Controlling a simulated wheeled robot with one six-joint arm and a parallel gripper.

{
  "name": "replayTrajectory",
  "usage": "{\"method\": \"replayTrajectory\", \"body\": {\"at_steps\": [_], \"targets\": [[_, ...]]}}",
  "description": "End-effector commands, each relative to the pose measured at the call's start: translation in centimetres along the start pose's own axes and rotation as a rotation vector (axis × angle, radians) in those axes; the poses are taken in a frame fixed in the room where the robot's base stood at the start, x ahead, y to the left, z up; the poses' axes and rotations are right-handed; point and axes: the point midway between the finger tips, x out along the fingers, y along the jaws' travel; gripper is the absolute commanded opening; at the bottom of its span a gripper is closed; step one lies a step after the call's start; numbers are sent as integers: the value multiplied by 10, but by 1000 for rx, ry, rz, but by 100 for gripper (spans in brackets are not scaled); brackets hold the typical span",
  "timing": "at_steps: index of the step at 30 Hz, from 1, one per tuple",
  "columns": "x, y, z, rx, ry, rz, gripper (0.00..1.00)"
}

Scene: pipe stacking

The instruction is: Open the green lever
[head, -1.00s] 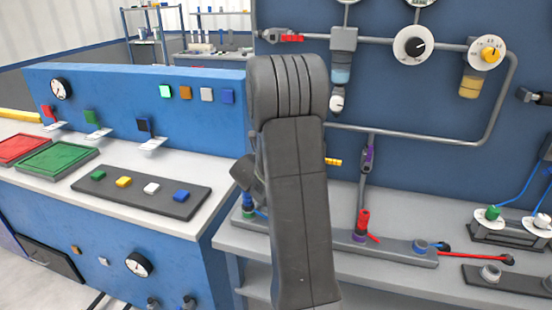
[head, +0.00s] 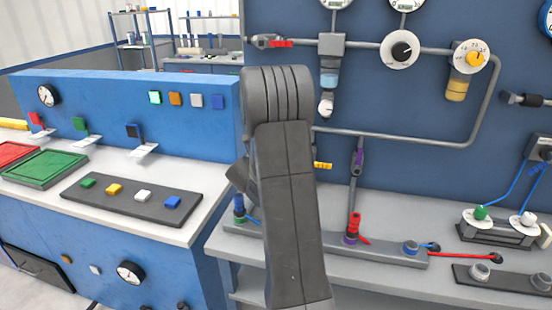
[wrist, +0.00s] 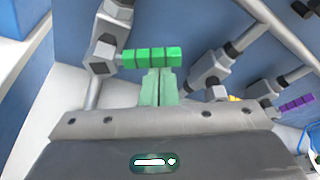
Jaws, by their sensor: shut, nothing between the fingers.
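The green lever (wrist: 152,57) shows in the wrist view as a ribbed green handle. It sticks out to the right from a grey valve body (wrist: 104,57) on a grey pipe, roughly crosswise to that pipe. My gripper (wrist: 161,73) has its two pale green-tinted fingers closed together, with nothing held. The fingertips are right at the lower edge of the lever, near its middle; I cannot tell whether they touch it. In the head view my dark arm hides the gripper, and the green lever cannot be seen.
A purple lever (wrist: 297,104) and a partly hidden yellow lever (wrist: 234,98) are on neighbouring valves to the right. In the head view a red lever (head: 354,226) stands on the bench rail, and a blue console (head: 120,105) with buttons is to the left.

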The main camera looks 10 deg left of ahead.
Motion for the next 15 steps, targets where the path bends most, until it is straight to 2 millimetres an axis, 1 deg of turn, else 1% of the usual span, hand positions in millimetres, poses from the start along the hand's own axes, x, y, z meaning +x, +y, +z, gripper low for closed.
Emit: {"method": "replayTrajectory", "body": {"at_steps": [8,15], "targets": [[-2,-1,5,-49,-2,-17,0],[-5,-3,13,-171,-2,-59,0]]}}
